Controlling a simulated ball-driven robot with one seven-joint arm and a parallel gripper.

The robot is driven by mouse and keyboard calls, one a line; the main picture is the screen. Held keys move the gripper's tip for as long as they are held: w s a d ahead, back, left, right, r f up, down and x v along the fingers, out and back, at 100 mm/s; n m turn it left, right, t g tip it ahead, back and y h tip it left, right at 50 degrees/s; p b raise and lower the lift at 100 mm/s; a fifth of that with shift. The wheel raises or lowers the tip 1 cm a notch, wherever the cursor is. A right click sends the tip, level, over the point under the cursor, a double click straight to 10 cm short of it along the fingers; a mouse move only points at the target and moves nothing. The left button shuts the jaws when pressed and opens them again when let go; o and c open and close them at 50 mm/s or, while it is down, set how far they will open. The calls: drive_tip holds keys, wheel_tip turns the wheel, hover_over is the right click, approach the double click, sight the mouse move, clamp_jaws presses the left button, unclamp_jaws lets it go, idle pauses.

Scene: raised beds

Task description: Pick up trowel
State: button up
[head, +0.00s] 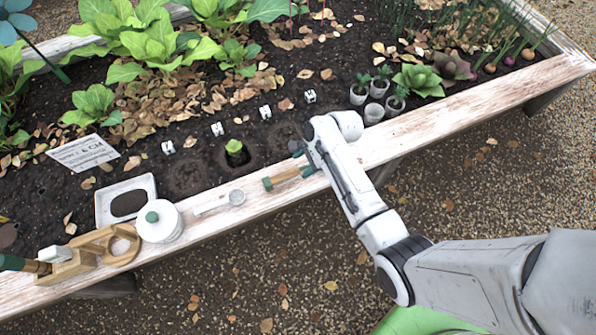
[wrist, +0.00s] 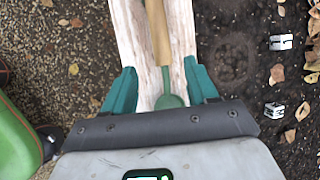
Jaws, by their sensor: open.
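The trowel (head: 285,177) lies along the white wooden rim of the raised bed (head: 240,206) in the head view, with a wooden handle and green parts. In the wrist view its wooden handle (wrist: 159,35) runs up to the top edge, and its green metal part (wrist: 169,100) lies between the fingers. My gripper (wrist: 160,87) is open over the trowel, with one teal finger on each side and visible gaps between. In the head view my gripper (head: 302,160) is partly hidden by my arm, which also covers the trowel's right end.
White numbered markers (head: 265,112) and a seedling (head: 236,152) are in the soil. Small pots (head: 374,111) stand right. Gravel lies in front.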

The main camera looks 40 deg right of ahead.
sight(293, 171)
drive_tip(key=b+x, duration=0.2)
drive_tip(key=x, duration=0.4)
drive_tip(key=shift+w+a+f, duration=0.25)
drive_tip(key=shift+w+f, duration=0.05)
drive_tip(key=shift+c, duration=0.3)
clamp_jaws()
